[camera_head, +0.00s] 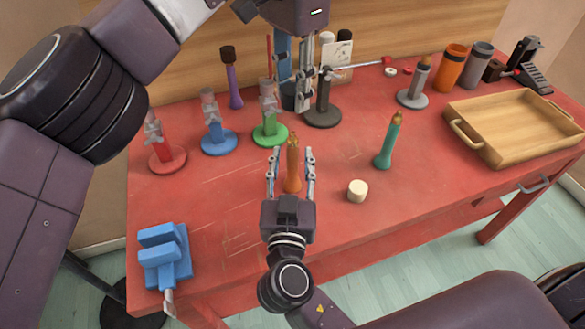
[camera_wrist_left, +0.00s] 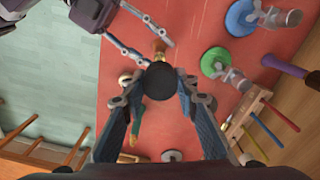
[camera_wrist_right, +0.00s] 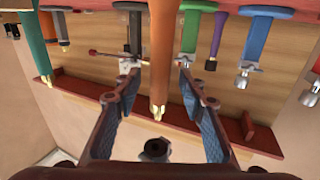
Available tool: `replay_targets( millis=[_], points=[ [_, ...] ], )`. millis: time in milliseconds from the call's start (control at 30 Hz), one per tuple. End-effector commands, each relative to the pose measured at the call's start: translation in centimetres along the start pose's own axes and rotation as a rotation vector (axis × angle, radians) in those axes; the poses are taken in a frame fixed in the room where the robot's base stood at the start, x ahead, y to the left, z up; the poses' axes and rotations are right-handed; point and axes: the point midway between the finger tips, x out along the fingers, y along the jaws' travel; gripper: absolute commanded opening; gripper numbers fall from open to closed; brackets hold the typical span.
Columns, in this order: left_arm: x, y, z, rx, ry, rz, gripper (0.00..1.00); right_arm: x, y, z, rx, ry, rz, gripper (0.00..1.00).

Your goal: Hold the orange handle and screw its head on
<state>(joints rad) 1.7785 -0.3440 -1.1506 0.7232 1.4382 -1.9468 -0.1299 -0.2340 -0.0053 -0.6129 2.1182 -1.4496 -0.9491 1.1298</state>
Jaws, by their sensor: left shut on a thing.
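The orange handle (camera_head: 293,172) stands upright on the red table, its brass tip up. My right gripper (camera_head: 291,163) is open around it, with a gap on each side; the right wrist view shows the handle (camera_wrist_right: 162,55) between the spread fingers. My left gripper (camera_head: 291,92) is shut on a black round head (camera_wrist_left: 160,82), held above and behind the handle in the head view. In the left wrist view the head's round face hides part of the handle. A dark socketed piece (camera_wrist_right: 155,150) in the right wrist view looks like this head.
A teal handle (camera_head: 389,145) and a cream cylinder (camera_head: 357,191) stand to the right. Red (camera_head: 167,159), blue (camera_head: 219,142) and green (camera_head: 270,134) stands line the left and back. A wooden tray (camera_head: 515,125) is at right, a blue block holder (camera_head: 165,258) at front left.

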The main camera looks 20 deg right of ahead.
Motion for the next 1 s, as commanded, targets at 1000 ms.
replay_targets(
  millis=[1000],
  points=[
    [-0.01,0.01,-0.01,0.000,0.000,0.000,0.09,1.47,0.02,0.00,-0.001,0.000,0.000,0.00]
  ],
)
